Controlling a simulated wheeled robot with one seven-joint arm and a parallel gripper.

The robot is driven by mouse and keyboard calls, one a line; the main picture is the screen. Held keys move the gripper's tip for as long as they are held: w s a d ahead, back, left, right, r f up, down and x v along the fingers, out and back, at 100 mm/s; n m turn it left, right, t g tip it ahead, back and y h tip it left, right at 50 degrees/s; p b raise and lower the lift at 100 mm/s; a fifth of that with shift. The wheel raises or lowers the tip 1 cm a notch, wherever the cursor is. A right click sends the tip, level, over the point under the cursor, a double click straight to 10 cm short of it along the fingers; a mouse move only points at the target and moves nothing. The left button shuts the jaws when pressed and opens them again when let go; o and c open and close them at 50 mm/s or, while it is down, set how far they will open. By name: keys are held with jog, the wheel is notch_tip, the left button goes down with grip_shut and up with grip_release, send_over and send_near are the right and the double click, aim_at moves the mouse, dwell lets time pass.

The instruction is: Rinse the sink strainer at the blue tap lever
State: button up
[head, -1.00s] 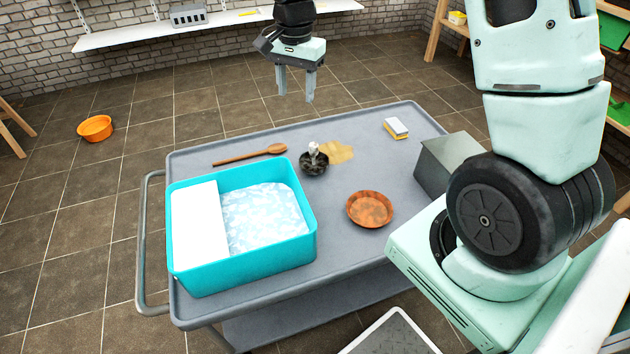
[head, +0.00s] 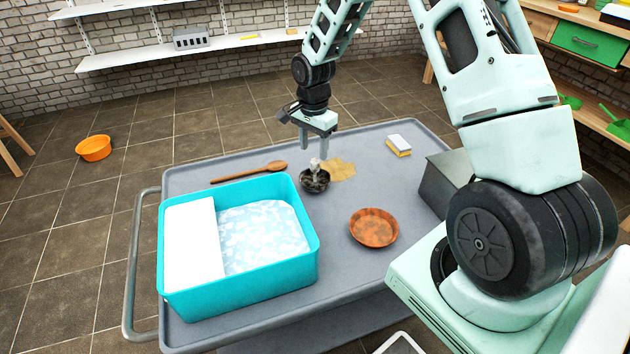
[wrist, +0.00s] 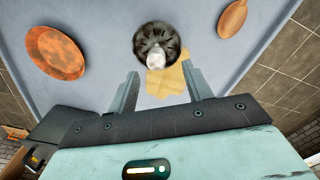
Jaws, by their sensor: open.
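The sink strainer (head: 315,183) looks like a small dark round cup with a pale upright knob (head: 315,165). It stands on the grey cart top, right of the teal basin. My gripper (head: 314,149) is open and empty, pointing down just above and behind the strainer. In the wrist view the strainer (wrist: 158,35) lies just beyond the fingertips (wrist: 160,70), its knob close to the gap between them. Whether a finger touches the knob I cannot tell. No blue tap lever shows in any view.
The teal basin (head: 240,278) holds pale bluish water and a white board. A wooden spoon (head: 245,172), a tan stain (head: 342,169), a sponge (head: 398,145), a rusty-brown dish (head: 374,228) and a grey metal box (head: 445,180) are around the strainer on the cart (head: 340,285).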

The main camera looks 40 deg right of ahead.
aim_at(315, 160)
jog(key=shift+s+f+b, duration=0.15)
jog(key=shift+f, duration=1.2)
jog(key=shift+s+f+b, duration=0.15)
jog(key=shift+f, duration=1.2)
grip_shut()
